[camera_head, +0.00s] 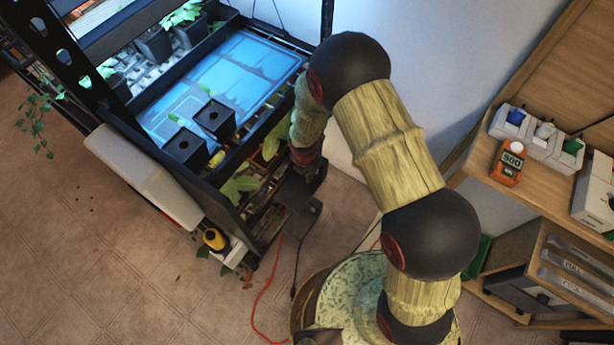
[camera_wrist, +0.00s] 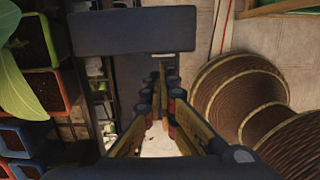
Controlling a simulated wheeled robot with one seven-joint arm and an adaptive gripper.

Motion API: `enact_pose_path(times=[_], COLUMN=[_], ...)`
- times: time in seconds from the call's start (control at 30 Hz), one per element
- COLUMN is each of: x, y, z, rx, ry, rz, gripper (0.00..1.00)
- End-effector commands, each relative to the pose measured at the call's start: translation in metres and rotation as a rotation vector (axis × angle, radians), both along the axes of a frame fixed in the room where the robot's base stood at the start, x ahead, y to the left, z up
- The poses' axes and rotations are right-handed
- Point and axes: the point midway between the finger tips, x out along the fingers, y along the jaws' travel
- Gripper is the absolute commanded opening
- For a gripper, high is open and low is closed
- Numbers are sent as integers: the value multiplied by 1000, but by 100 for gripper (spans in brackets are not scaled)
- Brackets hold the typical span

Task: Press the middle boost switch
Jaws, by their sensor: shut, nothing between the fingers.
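My gripper shows in the wrist view (camera_wrist: 160,78), its two fingers running together at the tips with nothing held. In the head view the arm reaches down to the right front corner of the seedling rack (camera_head: 172,168), and its end is partly lost among dark parts there. I cannot make out a boost switch for certain in either view. A dark flat box-like part (camera_wrist: 132,32) crosses the top of the wrist view, above the fingertips. I cannot tell what it is. No contact between the fingertips and anything is visible.
The rack holds a blue-lit tray (camera_head: 235,75) and two black pots (camera_head: 184,150). Pots with soil (camera_wrist: 40,92) and a large leaf (camera_wrist: 14,85) are close on the left. A wooden shelf (camera_head: 480,160) stands right.

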Motion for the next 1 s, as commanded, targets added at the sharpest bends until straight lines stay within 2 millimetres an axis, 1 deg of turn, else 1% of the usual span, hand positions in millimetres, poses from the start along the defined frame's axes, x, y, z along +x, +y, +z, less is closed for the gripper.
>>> enact_pose_path(times=[0.33, 0.67, 1.0], x=[3, 5, 5], y=[-3, -4, -4], z=[1, -5, 6], rx=[0, 0, 0], ry=[1, 0, 0], rz=[-1, 0, 0], gripper=[0, 0, 0])
